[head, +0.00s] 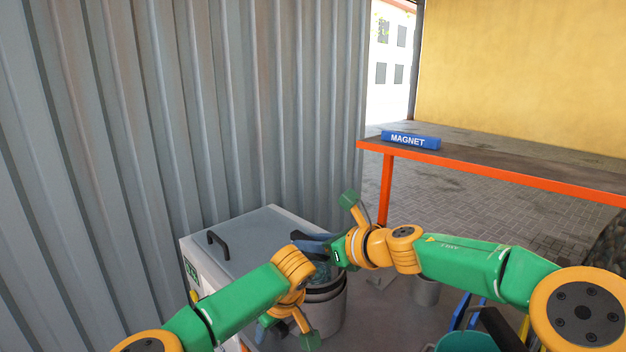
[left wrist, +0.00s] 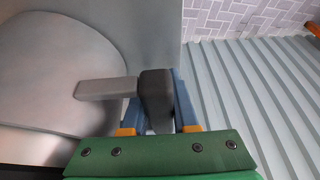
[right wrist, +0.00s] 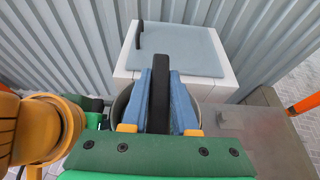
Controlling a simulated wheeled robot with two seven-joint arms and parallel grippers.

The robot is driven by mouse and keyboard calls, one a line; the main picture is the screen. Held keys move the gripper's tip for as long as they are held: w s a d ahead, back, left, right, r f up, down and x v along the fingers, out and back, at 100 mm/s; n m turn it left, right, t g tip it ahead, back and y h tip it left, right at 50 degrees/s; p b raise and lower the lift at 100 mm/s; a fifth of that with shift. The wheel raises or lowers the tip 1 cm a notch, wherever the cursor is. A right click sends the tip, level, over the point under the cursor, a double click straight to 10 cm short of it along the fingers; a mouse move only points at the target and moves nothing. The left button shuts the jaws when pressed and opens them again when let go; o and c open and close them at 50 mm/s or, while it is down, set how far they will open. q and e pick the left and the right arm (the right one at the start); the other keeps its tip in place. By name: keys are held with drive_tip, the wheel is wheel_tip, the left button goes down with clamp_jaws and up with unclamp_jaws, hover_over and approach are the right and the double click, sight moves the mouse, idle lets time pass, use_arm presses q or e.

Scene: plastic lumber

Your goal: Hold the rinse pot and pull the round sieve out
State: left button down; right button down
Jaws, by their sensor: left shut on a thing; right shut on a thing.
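The grey rinse pot (head: 330,318) stands in front of the white box, partly hidden by my arms. Its dark rim shows in the head view. My left gripper (head: 272,322) is low at the pot's left side. In the left wrist view it is shut on a dark handle (left wrist: 156,105) with a grey bar beside it, which looks like the pot's handle. My right gripper (head: 318,246) is above the pot. In the right wrist view it is shut on a black upright handle (right wrist: 158,90), apparently the round sieve's. The sieve's bowl is mostly hidden; I cannot tell how deep it sits.
A white box (head: 260,240) with a grey lid and black handle stands behind the pot, against the corrugated wall (head: 200,120). An orange-edged table (head: 480,165) with a blue magnet bar (head: 411,140) is at the right. A smaller grey bucket (head: 427,292) stands right of the pot.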

drive_tip(key=shift+r, duration=3.3)
use_arm(q)
drive_tip(key=c, duration=0.6)
unclamp_jaws()
drive_tip(key=v, duration=1.1)
drive_tip(key=shift+d+r, duration=0.1)
drive_tip(key=shift+r, duration=0.25)
use_arm(e)
drive_tip(key=shift+d, duration=0.1)
use_arm(q)
drive_tip(key=shift+s+r, duration=0.1)
drive_tip(key=shift+r, duration=0.2)
use_arm(e)
drive_tip(key=shift+r, duration=0.25)
use_arm(q)
wheel_tip(320, 180, up, 6)
drive_tip(key=p, duration=0.8)
use_arm(e)
wheel_tip(320, 180, up, 8)
